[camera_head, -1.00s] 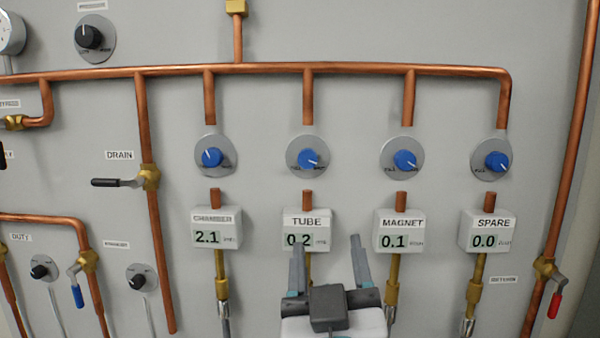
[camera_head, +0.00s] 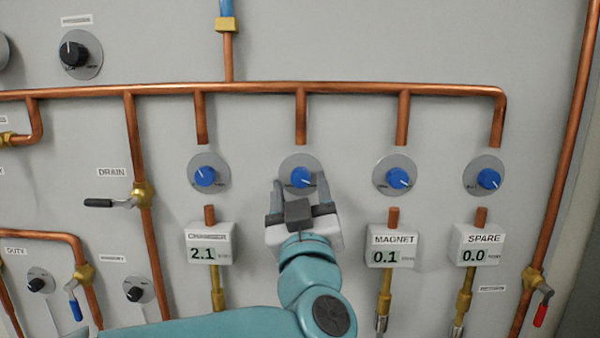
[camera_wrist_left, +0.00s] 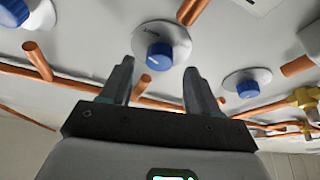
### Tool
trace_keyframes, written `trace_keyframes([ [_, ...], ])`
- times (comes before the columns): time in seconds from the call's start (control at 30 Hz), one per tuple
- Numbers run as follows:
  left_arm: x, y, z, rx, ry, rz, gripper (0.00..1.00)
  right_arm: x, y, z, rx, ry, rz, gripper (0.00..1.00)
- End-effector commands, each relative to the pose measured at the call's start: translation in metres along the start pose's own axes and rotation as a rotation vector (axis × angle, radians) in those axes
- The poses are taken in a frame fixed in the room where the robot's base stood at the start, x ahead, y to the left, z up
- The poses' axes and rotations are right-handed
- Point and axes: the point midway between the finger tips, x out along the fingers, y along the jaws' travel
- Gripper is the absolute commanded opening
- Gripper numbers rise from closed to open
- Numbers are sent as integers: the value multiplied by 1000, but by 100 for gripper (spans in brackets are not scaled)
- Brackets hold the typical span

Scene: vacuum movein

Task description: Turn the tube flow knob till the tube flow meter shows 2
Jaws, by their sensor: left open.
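The tube flow knob (camera_head: 301,176) is a blue knob on a round grey plate, second from left in its row. My left gripper (camera_head: 299,183) is open, with its fingertips at the lower left and lower right of the knob. In the left wrist view, the blue knob (camera_wrist_left: 160,56) shows between the open fingertips of the left gripper (camera_wrist_left: 159,66); contact cannot be told. The tube flow meter is hidden behind my gripper in the head view. My right gripper is not in view.
The chamber knob (camera_head: 205,176) and magnet knob (camera_head: 397,180) flank it. The chamber meter (camera_head: 206,250) reads 2.1, the magnet meter (camera_head: 391,254) 0.1 and the spare meter (camera_head: 476,252) 0.0. A copper pipe (camera_head: 260,88) runs above the knobs.

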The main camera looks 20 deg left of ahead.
Motion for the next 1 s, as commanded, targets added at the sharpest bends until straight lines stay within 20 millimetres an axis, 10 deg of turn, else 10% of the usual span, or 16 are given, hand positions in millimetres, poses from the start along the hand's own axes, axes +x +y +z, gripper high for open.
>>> trace_keyframes([
  [0.4,14,-1,2,0,-1,0,61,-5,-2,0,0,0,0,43],
  [0.6,14,-1,2,0,-1,0,5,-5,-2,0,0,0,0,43],
  [1.0,13,0,3,-50,-2,-19,5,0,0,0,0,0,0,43],
])
